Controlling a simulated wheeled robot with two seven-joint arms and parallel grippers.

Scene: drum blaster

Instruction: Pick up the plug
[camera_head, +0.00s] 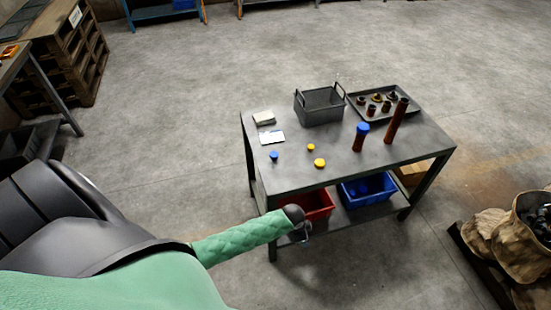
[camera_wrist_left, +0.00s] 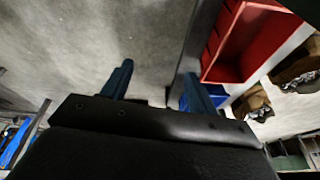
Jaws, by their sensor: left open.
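Several small plug-like pieces lie on the grey metal table (camera_head: 300,180): a small blue one (camera_head: 274,156), a small yellow one (camera_head: 311,147) and a larger yellow one (camera_head: 320,162). A short brown tube (camera_head: 358,145) with a blue top and a taller brown tube (camera_head: 396,122) stand to their right. My left gripper (camera_head: 304,238) is in front of the table's near edge, below the top, away from the plugs. In the left wrist view its two fingers (camera_wrist_left: 159,84) are apart with nothing between them. My right gripper is not in view.
A wire-handled grey basket (camera_head: 320,107) and a tray (camera_head: 357,106) of brown parts stand at the table's back. On the lower shelf are a red bin (camera_head: 318,205), also in the left wrist view (camera_wrist_left: 240,45), and a blue bin (camera_head: 367,189). Sacks (camera_head: 490,235) stand right.

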